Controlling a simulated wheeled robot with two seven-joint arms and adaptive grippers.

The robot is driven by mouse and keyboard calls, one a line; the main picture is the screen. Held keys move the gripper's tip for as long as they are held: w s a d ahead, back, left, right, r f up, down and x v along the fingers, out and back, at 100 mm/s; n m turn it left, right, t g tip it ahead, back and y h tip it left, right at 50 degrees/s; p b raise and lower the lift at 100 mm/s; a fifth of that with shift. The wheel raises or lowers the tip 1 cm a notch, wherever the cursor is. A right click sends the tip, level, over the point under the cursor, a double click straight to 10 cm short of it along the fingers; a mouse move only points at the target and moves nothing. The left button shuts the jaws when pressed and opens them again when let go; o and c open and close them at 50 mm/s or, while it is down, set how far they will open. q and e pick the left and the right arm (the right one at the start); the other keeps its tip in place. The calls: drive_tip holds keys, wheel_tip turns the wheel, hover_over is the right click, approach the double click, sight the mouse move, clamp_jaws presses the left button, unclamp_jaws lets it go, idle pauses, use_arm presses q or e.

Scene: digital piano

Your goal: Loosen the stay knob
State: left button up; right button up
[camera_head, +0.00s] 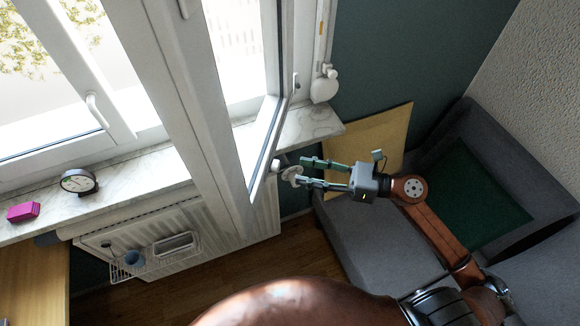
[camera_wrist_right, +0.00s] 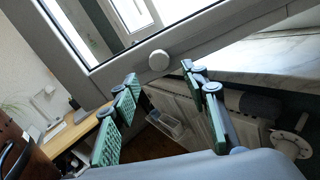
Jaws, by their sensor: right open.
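A small round white knob (camera_head: 276,165), which I take for the stay knob, is at the lower edge of the open window sash (camera_head: 262,140). In the right wrist view the white knob (camera_wrist_right: 159,60) shows face-on, ahead of the gap between the fingertips. My right gripper (camera_head: 302,172) is open, its fingers pointing left toward the knob, with a gap between them and it. Its two green-padded fingers (camera_wrist_right: 160,75) hold nothing in the right wrist view. My left gripper is not in view.
The marble sill (camera_head: 310,126) holds a clock (camera_head: 78,181) and a pink box (camera_head: 23,211). A radiator (camera_head: 210,225) stands below; a grey sofa (camera_head: 360,235) is at right.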

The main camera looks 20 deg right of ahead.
drive_tip(key=v, duration=0.5)
idle(0.5)
